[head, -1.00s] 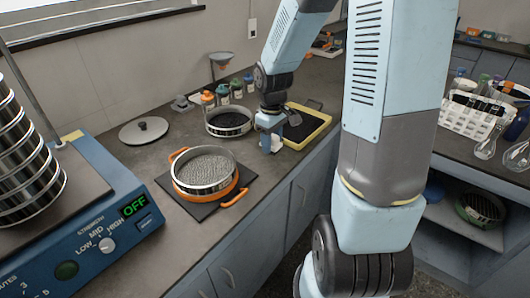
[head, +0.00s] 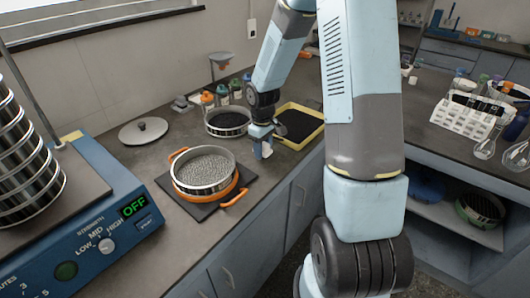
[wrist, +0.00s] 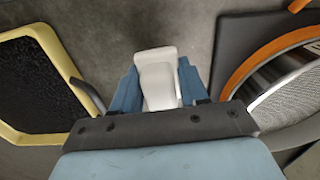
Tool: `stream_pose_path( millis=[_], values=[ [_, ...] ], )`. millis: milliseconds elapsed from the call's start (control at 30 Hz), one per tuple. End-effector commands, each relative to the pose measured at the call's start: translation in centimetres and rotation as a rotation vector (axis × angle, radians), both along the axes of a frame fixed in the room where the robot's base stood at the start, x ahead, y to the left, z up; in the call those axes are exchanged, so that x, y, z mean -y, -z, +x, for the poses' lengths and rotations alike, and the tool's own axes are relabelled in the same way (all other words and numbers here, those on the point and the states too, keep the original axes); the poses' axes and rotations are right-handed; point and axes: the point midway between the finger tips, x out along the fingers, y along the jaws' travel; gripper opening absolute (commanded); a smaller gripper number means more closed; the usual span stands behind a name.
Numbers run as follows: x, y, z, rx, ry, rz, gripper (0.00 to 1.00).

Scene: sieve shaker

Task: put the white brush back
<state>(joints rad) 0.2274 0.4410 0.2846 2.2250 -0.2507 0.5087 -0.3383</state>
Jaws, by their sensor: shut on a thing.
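My gripper (head: 264,146) is over the grey bench, between the yellow-rimmed tray and the sieve with orange handles. In the wrist view the white brush (wrist: 156,72) sits between the two blue fingers of my gripper (wrist: 157,88), which are shut on it. The brush's far end points away from the gripper over bare bench. In the head view the brush shows only as a small white piece (head: 267,151) below the gripper. I cannot tell whether it touches the bench.
The yellow tray (wrist: 62,52) of black grains lies to the left in the wrist view. The sieve (head: 204,185) of pale beads, with orange handles, stands on a dark mat (head: 196,208). Another sieve (head: 228,133) stands behind. The blue shaker (head: 126,205) reads OFF. Bare bench lies between tray and mat.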

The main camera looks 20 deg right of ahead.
Motion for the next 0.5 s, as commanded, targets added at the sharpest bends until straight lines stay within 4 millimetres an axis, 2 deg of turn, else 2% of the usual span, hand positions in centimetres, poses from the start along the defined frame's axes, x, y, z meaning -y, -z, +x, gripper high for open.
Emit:
stream_pose_path(
  millis=[133,500],
  values=[
    [-0.1,1.8,0.0,-0.002,-0.002,0.001,0.0],
    [0.0,2.1,0.0,0.001,-0.001,0.001,0.0]
  ],
)
